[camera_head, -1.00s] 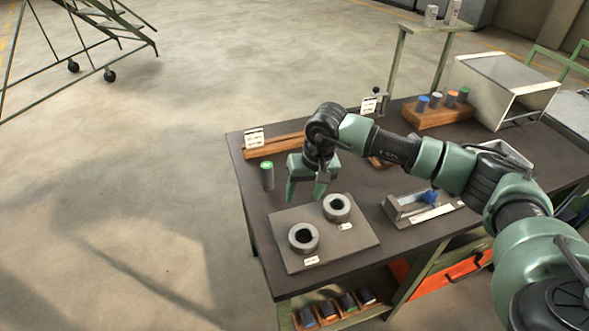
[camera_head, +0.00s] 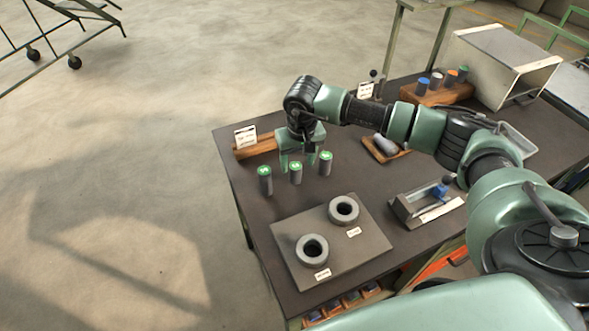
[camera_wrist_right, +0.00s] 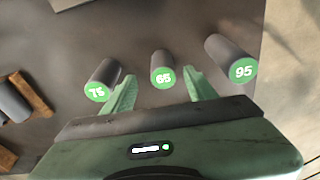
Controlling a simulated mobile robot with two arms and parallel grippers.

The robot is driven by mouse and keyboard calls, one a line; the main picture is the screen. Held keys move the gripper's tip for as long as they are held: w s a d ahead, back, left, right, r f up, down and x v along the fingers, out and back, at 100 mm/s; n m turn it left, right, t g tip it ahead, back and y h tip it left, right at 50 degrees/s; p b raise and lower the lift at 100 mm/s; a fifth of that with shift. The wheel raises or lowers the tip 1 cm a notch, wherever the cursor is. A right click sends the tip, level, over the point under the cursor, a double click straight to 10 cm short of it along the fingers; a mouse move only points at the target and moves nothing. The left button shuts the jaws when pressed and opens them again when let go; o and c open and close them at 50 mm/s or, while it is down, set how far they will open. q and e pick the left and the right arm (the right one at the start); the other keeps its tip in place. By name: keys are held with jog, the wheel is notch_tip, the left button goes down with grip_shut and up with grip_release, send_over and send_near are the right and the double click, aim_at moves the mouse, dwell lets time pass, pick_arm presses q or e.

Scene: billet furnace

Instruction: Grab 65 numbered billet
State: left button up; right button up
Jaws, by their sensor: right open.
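Three dark billets with green tops stand in a row on the dark table. In the wrist view, the 95 (camera_wrist_right: 235,62) and 75 (camera_wrist_right: 102,82) sides are swapped. My right gripper (camera_head: 297,163) is open and empty, just behind the 65 billet. In the wrist view, the 65 billet shows between its fingertips (camera_wrist_right: 160,85).
A plate (camera_head: 290,232) with two grey rings lies in front of the billets. A wooden holder (camera_head: 392,155) with a grey piece and a blue-topped metal fixture (camera_head: 425,208) are to the right. A wooden rack (camera_head: 440,97) holds several coloured-top billets beside a metal box (camera_head: 500,60).

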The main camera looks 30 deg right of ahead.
aim_at(296, 166)
jog(key=f, duration=0.1)
jog(key=f+p, duration=0.1)
jog(key=f, duration=0.1)
jog(key=f+p, duration=0.1)
jog(key=shift+w+a+f, duration=0.2)
jog(key=shift+w+f, duration=0.05)
jog(key=shift+f, duration=0.25)
grip_shut()
pick_arm(q)
jog(key=shift+w+r, duration=0.3)
jog(key=shift+r, duration=0.35)
jog(key=shift+w+r, duration=0.25)
jog(key=shift+r, duration=0.35)
jog(key=shift+s, duration=0.1)
pick_arm(e)
jog(key=shift+w+r, duration=0.1)
jog(key=shift+r, duration=0.05)
